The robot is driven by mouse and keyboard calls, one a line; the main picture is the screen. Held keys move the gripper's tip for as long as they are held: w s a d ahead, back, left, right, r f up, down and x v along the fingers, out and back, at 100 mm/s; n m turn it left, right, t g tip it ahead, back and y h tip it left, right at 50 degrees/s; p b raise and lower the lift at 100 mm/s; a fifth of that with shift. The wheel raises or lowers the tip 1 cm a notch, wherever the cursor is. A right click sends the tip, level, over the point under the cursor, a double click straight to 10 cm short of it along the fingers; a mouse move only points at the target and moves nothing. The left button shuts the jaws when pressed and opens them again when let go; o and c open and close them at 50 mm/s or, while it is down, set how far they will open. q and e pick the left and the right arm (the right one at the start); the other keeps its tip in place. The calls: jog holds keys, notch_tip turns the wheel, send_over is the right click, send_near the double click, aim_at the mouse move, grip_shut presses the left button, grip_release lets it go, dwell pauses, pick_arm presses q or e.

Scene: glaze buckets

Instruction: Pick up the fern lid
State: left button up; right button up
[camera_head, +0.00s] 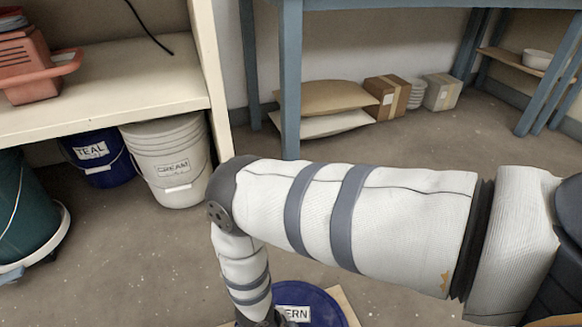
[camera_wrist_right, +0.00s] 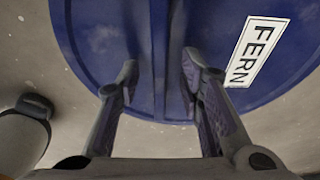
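The fern lid (camera_head: 318,297) is a round, dark blue disc at the bottom edge of the head view, partly hidden by my right arm. Its white label shows only "ERN" there. In the right wrist view the lid (camera_wrist_right: 105,45) fills the upper part, with the full "FERN" label at right and a raised blue bar (camera_wrist_right: 160,30) across it. My right gripper (camera_wrist_right: 158,80) is open, its fingers apart on either side of the bar. I cannot tell whether they touch it. My left gripper is not in view.
A tan board (camera_head: 347,303) shows beside the lid on the floor. A blue TEAL bucket (camera_head: 100,173) and a white CREAM bucket (camera_head: 175,185) stand under the left shelf (camera_head: 120,85). A dark green bucket (camera_head: 25,215) stands at far left. Open floor lies between.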

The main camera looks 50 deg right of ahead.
jog(key=shift+f, duration=0.2)
grip_shut()
jog(key=shift+r, duration=0.15)
